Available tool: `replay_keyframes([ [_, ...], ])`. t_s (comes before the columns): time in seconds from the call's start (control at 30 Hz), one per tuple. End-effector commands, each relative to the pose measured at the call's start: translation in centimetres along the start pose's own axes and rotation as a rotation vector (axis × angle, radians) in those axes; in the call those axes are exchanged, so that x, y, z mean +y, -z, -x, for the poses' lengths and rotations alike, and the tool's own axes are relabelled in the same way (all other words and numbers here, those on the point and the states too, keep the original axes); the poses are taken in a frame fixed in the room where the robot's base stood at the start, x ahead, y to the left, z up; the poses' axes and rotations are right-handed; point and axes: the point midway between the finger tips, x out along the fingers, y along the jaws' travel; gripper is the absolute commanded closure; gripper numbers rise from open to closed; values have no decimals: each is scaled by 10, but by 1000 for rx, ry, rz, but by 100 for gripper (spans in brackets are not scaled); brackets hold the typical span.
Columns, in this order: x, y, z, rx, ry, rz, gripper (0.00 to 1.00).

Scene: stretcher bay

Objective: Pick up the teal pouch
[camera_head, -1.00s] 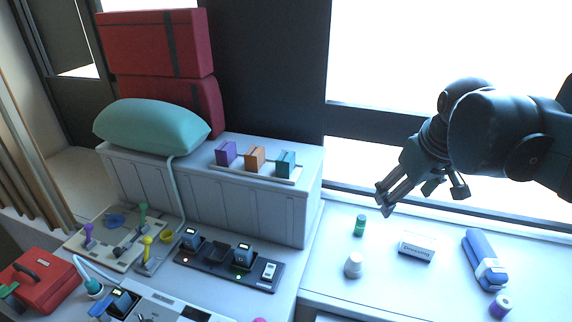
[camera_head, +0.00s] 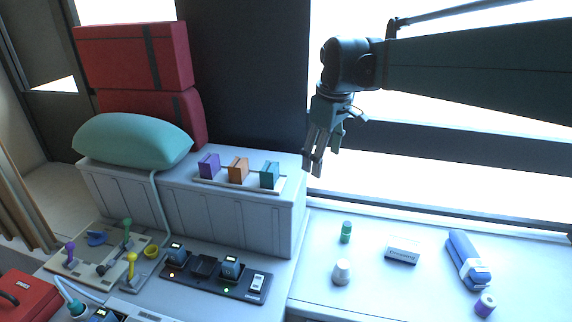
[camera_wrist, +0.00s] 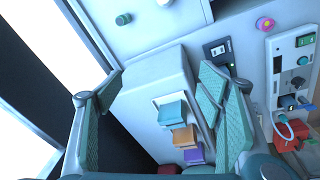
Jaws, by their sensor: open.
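The teal pouch (camera_head: 270,175) stands upright at the right end of a white tray (camera_head: 238,183) on top of the grey cabinet. An orange pouch (camera_head: 238,169) and a purple pouch (camera_head: 209,165) stand in the same row to its left. In the wrist view the teal pouch (camera_wrist: 172,112) shows between my fingers, some way beyond them, with the orange pouch (camera_wrist: 184,138) below it. My gripper (camera_head: 314,170) is open and empty, to the right of the teal pouch and apart from it. In the wrist view its fingers (camera_wrist: 160,85) are spread wide.
A light green pillow (camera_head: 132,140) lies on the cabinet's left end, in front of stacked red bags (camera_head: 135,58). A charger strip (camera_head: 215,275) lies on the lower surface.

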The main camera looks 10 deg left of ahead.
Motion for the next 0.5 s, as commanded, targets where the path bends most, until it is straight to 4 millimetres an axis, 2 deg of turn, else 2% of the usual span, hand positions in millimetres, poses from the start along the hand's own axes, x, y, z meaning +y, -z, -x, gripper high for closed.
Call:
replay_keyframes([
  [0.1, 0, 30, -6, -15, 19, 64, 33],
  [0.5, -10, 120, -35, -66, 87, 276, 33],
])
